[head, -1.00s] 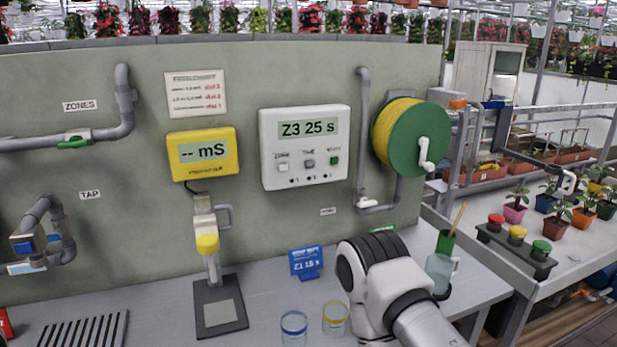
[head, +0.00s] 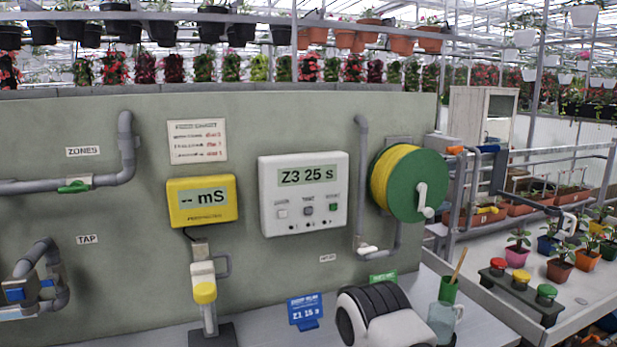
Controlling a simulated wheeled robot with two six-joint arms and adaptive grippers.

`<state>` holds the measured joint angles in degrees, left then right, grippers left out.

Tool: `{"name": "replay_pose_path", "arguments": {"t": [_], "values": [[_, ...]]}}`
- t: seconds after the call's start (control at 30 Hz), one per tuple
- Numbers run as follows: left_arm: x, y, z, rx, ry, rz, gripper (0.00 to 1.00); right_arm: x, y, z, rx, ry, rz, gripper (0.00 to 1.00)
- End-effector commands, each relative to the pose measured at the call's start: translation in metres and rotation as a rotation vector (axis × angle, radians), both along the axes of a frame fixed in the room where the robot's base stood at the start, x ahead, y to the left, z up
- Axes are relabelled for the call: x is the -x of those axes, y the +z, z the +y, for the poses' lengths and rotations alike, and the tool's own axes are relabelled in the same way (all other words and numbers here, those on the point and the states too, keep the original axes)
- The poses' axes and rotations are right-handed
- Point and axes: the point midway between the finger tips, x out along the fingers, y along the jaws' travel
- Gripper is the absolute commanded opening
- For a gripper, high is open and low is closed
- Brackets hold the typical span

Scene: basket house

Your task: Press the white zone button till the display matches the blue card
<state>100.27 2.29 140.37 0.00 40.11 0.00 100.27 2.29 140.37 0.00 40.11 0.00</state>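The white controller box (head: 304,193) is on the green-grey wall, and its display (head: 305,176) reads "Z3 25 s". Below the display are a white button (head: 282,214) at the left under a small label, a grey button (head: 308,211) in the middle and a green button (head: 333,207) at the right. The blue card (head: 305,311) stands on the bench below the box and reads "Z1 15 s". Part of one of my arms shows at the bottom, right of the card, but no fingertips are visible. Nothing touches the buttons.
A yellow meter (head: 202,202) reading "-- mS" is left of the box. A green and yellow hose reel (head: 408,184) is to its right. A glass jug (head: 443,320) stands on the bench by my arm. The wall in front of the box is unobstructed.

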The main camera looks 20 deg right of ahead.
Motion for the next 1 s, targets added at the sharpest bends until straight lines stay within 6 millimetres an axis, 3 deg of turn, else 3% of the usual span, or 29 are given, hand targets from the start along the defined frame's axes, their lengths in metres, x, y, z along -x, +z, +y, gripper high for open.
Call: {"name": "replay_pose_path", "arguments": {"t": [0.03, 0.07, 0.1, 0.17, 1.0], "values": [[0.0000, 0.0000, 0.0000, 0.000, 0.000, 0.000, 0.38, 0.0000, 0.0000, 0.0000, 0.000, 0.000, 0.000, 0.40], [0.0000, 0.0000, 0.0000, 0.000, 0.000, 0.000, 0.38, 0.0000, 0.0000, 0.0000, 0.000, 0.000, 0.000, 0.33], [0.0000, 0.0000, 0.0000, 0.000, 0.000, 0.000, 0.38, 0.0000, 0.0000, 0.0000, 0.000, 0.000, 0.000, 0.19], [0.0000, 0.0000, 0.0000, 0.000, 0.000, 0.000, 0.38, 0.0000, 0.0000, 0.0000, 0.000, 0.000, 0.000, 0.00], [0.0000, 0.0000, 0.0000, 0.000, 0.000, 0.000, 0.38, 0.0000, 0.0000, 0.0000, 0.000, 0.000, 0.000, 0.00]]}}
